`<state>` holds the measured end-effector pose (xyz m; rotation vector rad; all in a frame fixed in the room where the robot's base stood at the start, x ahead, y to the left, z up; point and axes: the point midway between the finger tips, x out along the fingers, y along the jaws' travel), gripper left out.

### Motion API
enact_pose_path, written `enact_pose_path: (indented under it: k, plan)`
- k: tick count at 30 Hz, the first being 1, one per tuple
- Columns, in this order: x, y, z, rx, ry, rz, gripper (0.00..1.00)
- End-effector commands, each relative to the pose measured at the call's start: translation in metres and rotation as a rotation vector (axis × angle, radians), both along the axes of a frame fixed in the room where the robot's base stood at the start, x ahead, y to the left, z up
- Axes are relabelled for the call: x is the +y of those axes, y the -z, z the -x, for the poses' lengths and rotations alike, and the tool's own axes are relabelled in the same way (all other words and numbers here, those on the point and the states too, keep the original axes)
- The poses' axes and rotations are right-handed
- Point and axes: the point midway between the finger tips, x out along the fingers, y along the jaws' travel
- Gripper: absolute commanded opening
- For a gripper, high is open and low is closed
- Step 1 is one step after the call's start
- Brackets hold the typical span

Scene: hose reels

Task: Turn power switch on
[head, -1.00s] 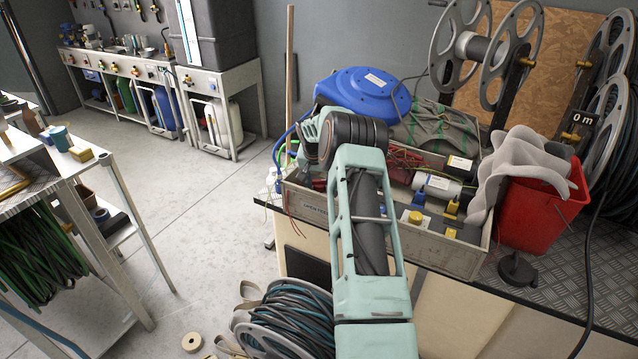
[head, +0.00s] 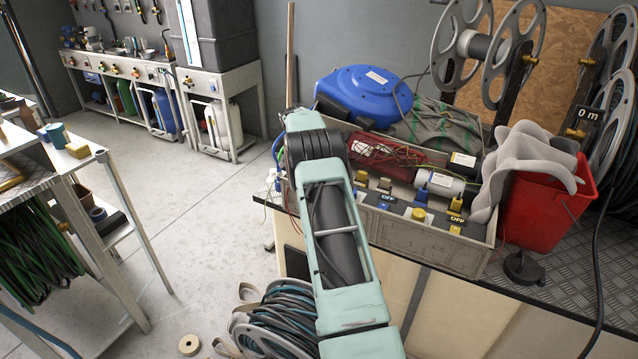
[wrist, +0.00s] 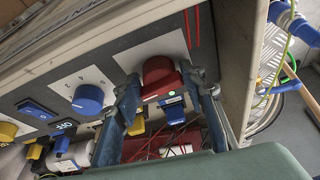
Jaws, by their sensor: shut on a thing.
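In the wrist view my gripper (wrist: 160,78) has one finger on each side of a red knob (wrist: 158,73) on a white plate and is shut on it. A blue knob (wrist: 88,98) on a marked white plate and a blue rocker switch (wrist: 38,110) sit to its left. A label near the rocker (wrist: 65,126) seems to read OFF, upside down. In the head view the grey control box (head: 425,240) has yellow and blue controls and two OFF labels (head: 457,221). My arm hides my gripper and the red knob there. I cannot tell which control is the power switch.
Red wires and cylinders (head: 440,184) lie inside the box. A blue hose reel (head: 365,92) stands behind it. A red bucket (head: 545,205) with a grey cloth is at its right. A coiled hose (head: 280,320) lies low at the front.

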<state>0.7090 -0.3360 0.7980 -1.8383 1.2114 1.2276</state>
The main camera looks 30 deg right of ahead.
Motion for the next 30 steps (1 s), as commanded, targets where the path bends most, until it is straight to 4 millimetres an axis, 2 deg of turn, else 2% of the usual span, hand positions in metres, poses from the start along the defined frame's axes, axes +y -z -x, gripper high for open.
enact_pose_path:
  k: [9, 24, 25, 27, 30]
  plan:
    - [0.0011, -0.0003, -0.0016, 0.0, 0.126, 0.0, 0.14]
    - [0.0013, -0.0002, -0.0016, -0.002, 0.152, -0.002, 0.14]
    - [0.0013, -0.0003, -0.0016, -0.002, 0.152, -0.002, 0.39]
    - [0.0012, -0.0003, -0.0017, -0.001, 0.151, -0.002, 0.47]
    - [0.001, -0.0002, -0.0015, -0.001, 0.151, -0.002, 0.47]
